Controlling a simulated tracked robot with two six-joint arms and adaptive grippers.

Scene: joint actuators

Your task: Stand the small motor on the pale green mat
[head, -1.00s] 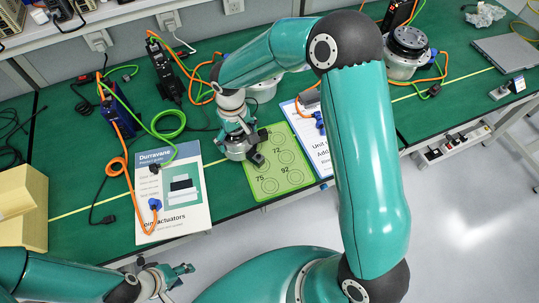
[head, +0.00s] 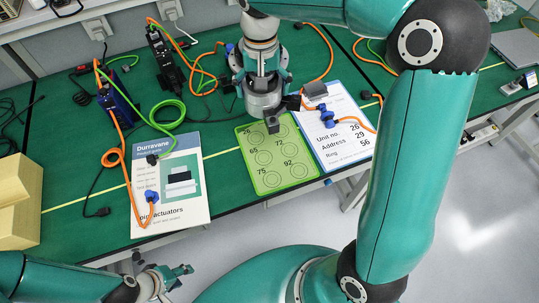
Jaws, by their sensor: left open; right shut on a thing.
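The pale green mat (head: 262,181) lies on the bench near its front edge, with printed rings and numbers such as 26, 65, 72, 75 and 92. My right gripper (head: 264,82) points down just behind the mat's back edge and is shut. The silver round body under it looks like the small motor (head: 262,102), with dark parts jutting out over the mat's back row. I cannot tell whether it touches the bench. My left gripper (head: 180,272) is open and empty, in front of the bench at the lower left.
A card (head: 338,142) reading unit no. 26, address 29, ring 56 lies right of the mat. A Durravane booklet (head: 190,205) lies left of it. Orange and green cables (head: 170,115) cross the bench. A larger silver motor (head: 235,62) stands partly hidden behind my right arm.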

